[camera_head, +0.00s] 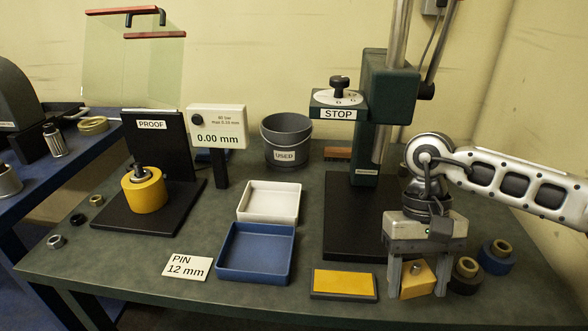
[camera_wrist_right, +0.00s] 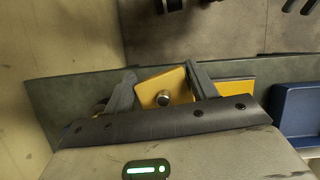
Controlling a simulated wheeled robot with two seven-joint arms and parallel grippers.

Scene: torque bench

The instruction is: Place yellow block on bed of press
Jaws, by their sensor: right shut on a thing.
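The yellow block (camera_head: 418,279), with a round metal piece on it, is between the fingers of my right gripper (camera_head: 418,290) at the bench's front right. In the right wrist view the block (camera_wrist_right: 178,82) sits tilted between the two fingers. The gripper is shut on it and points down. I cannot tell whether the block touches the bench. The press has a green head (camera_head: 388,85) on a column, and its black bed (camera_head: 345,215) is behind and left of the gripper. The bed's visible part is bare; my right arm hides its right side. My left gripper is not in view.
A yellow pad in a dark frame (camera_head: 344,282) lies just left of the gripper. Dark rollers (camera_head: 497,257) stand close on the right. A blue tray (camera_head: 256,278), white tray (camera_head: 296,207) and grey bucket (camera_head: 286,131) are further left. A STOP box (camera_head: 338,104) overhangs the bed.

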